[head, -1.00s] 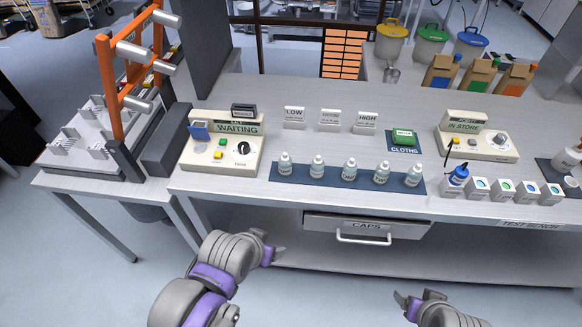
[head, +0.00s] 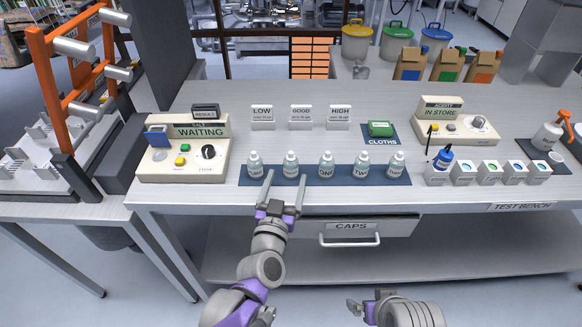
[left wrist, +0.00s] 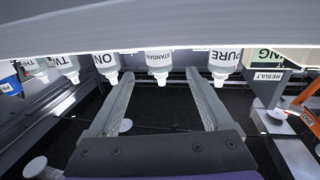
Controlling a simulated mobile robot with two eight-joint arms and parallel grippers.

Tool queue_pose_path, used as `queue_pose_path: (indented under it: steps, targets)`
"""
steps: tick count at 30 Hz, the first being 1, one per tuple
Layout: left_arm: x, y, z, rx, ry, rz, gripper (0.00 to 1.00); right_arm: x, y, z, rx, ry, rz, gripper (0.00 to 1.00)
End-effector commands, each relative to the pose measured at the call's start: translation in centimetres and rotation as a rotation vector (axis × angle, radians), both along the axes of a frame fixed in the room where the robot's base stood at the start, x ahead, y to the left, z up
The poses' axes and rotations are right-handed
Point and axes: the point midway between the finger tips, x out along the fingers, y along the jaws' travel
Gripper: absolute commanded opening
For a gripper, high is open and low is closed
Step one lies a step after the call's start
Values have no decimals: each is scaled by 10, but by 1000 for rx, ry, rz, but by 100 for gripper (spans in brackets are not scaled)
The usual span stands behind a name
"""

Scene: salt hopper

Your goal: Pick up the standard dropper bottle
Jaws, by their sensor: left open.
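The standard dropper bottle (head: 291,165) is a small pale bottle with a white label, upright on a dark blue mat (head: 325,182), second from the left in a row. In the left wrist view the bottle marked STANDARD (left wrist: 159,62) appears between and beyond the two finger tips. My left gripper (head: 285,180) is open and empty, just in front of the bottle at the mat's front edge; its fingers do not appear to touch it. The PURE bottle (left wrist: 222,62) and the ONE bottle (left wrist: 106,64) stand either side. My right gripper (head: 362,306) is low at the bottom edge, partly out of view.
Bottle TWO (head: 361,165) and another bottle (head: 396,165) continue the row to the right. A WAITING device (head: 185,150) stands to the left. LOW, GOOD and HIGH signs (head: 300,116) stand behind. A CAPS drawer (head: 352,230) is below the bench front.

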Motion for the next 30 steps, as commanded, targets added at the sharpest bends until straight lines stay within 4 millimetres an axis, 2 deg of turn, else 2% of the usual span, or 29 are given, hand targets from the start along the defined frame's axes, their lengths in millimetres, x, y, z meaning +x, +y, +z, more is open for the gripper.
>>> queue_pose_path:
  steps: [5, 15, 23, 24, 26, 30]
  targets:
    - [13, -2, 0, 1, 0, 1, 84, 0, 0, -1, 0, 0, 0, 100]
    - [57, -12, -4, 2, 3, -1, 84, 0, 0, -2, 0, 1, 0, 100]
    - [62, -13, -4, 2, 3, -1, 84, 0, 0, -2, 0, 1, 0, 100]
    - [61, -13, -4, 2, 3, -1, 82, 0, 0, -2, 0, 1, 0, 100]
    - [61, -13, -4, 2, 3, -1, 71, 0, 0, -2, 0, 1, 0, 100]
    - [61, -13, -4, 2, 3, -1, 46, 0, 0, -2, 0, 1, 0, 100]
